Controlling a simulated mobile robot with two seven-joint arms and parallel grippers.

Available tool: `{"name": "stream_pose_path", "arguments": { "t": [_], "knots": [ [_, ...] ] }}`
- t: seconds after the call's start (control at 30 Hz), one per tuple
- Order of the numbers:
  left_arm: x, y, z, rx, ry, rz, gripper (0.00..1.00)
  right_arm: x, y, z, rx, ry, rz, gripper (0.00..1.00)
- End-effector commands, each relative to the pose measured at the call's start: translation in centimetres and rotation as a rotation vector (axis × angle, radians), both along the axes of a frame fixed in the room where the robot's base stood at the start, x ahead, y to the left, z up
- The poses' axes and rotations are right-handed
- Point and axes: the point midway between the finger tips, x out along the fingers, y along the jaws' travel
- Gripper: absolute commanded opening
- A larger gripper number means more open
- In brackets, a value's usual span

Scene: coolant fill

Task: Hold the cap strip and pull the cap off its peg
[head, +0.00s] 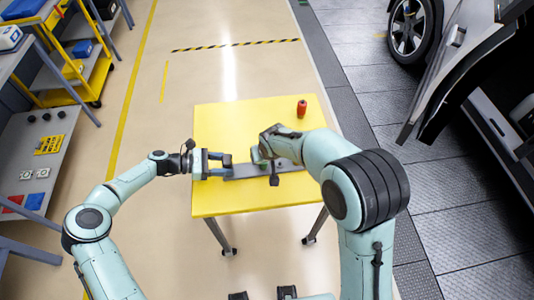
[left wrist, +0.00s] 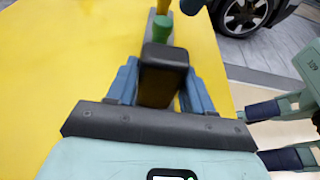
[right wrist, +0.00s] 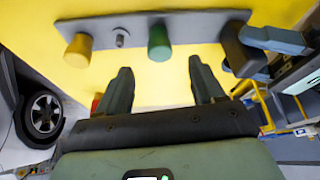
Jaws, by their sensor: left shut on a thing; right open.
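The grey cap strip (head: 240,171) lies on the yellow table, partly hidden by my right arm in the head view. In the right wrist view the strip (right wrist: 200,24) carries a yellow cap (right wrist: 78,50), a bare metal peg (right wrist: 121,37), a green cap (right wrist: 159,42) and a dark end block (right wrist: 238,48). My left gripper (head: 222,163) is shut on that block; the left wrist view shows the block (left wrist: 163,75) between its blue fingers. My right gripper (right wrist: 160,75) is open and empty. Its fingertips are apart, in line with the green cap, which appears just beyond them.
A red cylinder (head: 301,109) stands on the table (head: 235,120) behind the strip. The table's near left part is clear. A car (head: 470,70) with an open door is at the right. Shelves with boxes (head: 50,142) stand at the left.

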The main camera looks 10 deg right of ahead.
Motion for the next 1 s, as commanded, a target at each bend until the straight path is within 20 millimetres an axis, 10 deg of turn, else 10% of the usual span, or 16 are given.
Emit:
{"name": "stream_pose_path", "arguments": {
  "t": [0.4,0.8,1.0],
  "knots": [
    [0.0,0.0,0.0,-0.001,0.0,0.0,0.27,2.4,0.5,-6.2,-0.001,0.002,0.002,0.68],
    [0.0,0.0,0.1,0.0,0.0,0.0,0.27,2.7,0.5,-6.9,0.0,0.001,0.002,0.68],
    [0.0,0.0,0.1,0.0,0.0,0.0,0.27,2.7,0.5,-6.8,0.0,0.001,0.002,0.1]
  ]
}}
